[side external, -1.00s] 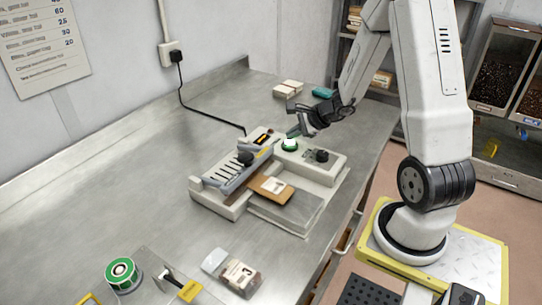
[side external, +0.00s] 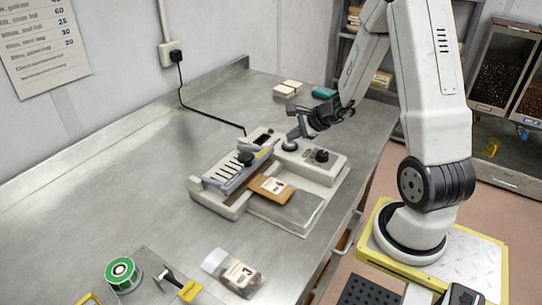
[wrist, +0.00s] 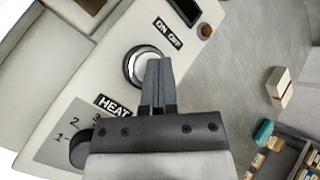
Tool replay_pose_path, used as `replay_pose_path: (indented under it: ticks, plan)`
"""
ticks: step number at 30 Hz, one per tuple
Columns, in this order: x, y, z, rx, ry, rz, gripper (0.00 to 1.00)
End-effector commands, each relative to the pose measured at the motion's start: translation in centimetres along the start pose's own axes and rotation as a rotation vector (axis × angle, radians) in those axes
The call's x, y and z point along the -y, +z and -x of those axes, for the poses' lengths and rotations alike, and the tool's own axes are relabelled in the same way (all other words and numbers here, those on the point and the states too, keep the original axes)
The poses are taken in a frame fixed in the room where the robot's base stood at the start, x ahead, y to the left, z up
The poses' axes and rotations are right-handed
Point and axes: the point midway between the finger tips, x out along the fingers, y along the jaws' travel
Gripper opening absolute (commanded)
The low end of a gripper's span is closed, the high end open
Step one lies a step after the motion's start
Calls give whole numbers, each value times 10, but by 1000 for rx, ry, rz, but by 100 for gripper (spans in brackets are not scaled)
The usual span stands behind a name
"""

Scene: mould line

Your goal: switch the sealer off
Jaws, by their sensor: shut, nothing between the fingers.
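The sealer (side external: 268,185) is a beige machine on the steel bench, plugged into the wall. Its round ON OFF button (side external: 289,146) is grey and unlit, and its small display (side external: 262,138) is dark. The wrist view shows the button (wrist: 135,66) partly covered by my gripper (wrist: 157,62), whose fingers are shut together with nothing between them. In the side view my gripper (side external: 293,135) is right at the button; I cannot tell whether it touches. A HEAT dial (side external: 321,156) sits beside the button. A brown pouch (side external: 272,188) lies across the sealer.
A filled clear pouch (side external: 238,273) and a green-topped round object (side external: 122,272) are at the bench's front. White blocks (side external: 287,89) and a teal item (side external: 324,93) lie behind my gripper. A black cord (side external: 200,112) runs to the wall. The left bench is clear.

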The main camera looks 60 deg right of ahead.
Motion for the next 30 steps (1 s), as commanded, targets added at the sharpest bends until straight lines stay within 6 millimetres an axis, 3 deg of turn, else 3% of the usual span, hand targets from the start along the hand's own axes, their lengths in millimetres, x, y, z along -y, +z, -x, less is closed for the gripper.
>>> replay_pose_path:
  ticks: [19,30]
  plan:
    - [5,5,6,0,0,2,0]
    - [17,17,23,0,-2,3,0]
